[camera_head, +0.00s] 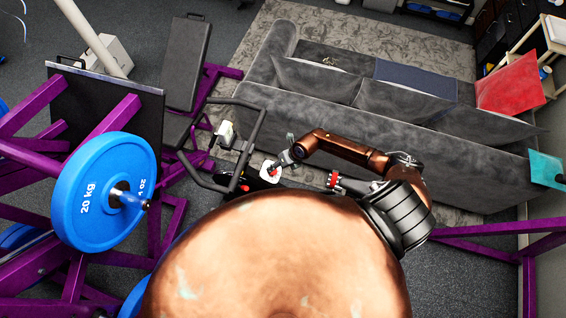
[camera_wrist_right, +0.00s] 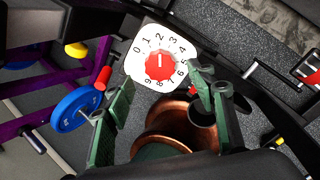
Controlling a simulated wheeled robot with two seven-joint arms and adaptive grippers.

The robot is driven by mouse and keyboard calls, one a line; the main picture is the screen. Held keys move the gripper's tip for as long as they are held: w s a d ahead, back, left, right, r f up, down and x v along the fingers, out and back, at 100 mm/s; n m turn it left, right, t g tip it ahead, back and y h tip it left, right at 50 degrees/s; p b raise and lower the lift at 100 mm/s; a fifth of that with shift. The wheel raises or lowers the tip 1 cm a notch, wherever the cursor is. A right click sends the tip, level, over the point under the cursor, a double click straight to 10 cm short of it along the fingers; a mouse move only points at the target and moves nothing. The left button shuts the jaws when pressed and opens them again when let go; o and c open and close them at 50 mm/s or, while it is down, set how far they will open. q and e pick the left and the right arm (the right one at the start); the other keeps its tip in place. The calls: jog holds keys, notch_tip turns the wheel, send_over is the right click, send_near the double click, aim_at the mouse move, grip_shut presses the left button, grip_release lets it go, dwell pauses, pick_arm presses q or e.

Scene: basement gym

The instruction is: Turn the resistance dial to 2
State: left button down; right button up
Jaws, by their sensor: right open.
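The resistance dial (camera_wrist_right: 160,66) is a white plate with numbers around a red knob. It faces the right wrist camera, and the white mark on the knob points up the picture, about at the 2. In the head view the dial (camera_head: 270,172) is small, on the exercise machine. My right gripper (camera_wrist_right: 160,84) has its green fingers spread wide, one to each side of the dial's lower part. Nothing is held between them. In the head view the right gripper (camera_head: 282,163) is beside the dial; contact cannot be told. My left gripper is not in view.
Black handlebars (camera_head: 232,143) surround the dial's left side. A blue 20 kg plate (camera_head: 85,205) on a purple rack stands at the left. A grey sofa (camera_head: 340,110) lies behind my right arm. A red handle (camera_wrist_right: 103,77) is close to the left finger in the wrist view.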

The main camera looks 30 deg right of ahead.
jog(key=v, duration=0.7)
jog(key=shift+s+r, duration=0.15)
jog(key=shift+r, duration=0.15)
jog(key=shift+d, duration=0.15)
